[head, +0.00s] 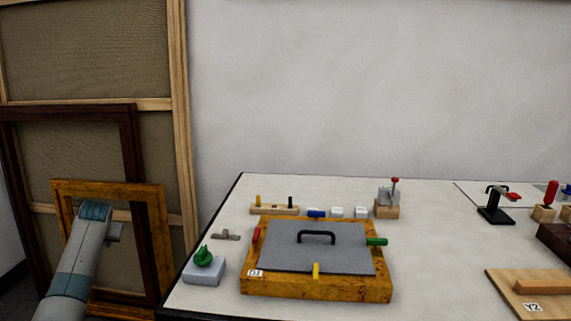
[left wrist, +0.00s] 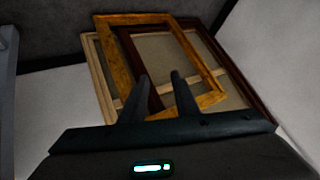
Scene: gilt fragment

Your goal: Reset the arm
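My left arm (head: 78,262) comes in from the lower left in the head view, raised to the left of the table and in front of the leaning frames. Its gripper fingers are not clearly seen there. In the left wrist view my left gripper (left wrist: 161,95) shows two dark fingers apart with a gap between them and nothing held. The gripper faces the wooden frames (left wrist: 195,60). My right gripper does not show in either view.
A white table (head: 440,285) holds a gilt-edged panel (head: 320,287) with a grey plate (head: 290,257) and black handle, a green knob on a grey block (head: 204,266), a black toggle clamp (head: 495,207) and a wooden board (head: 520,285). Frames (head: 157,240) lean at left.

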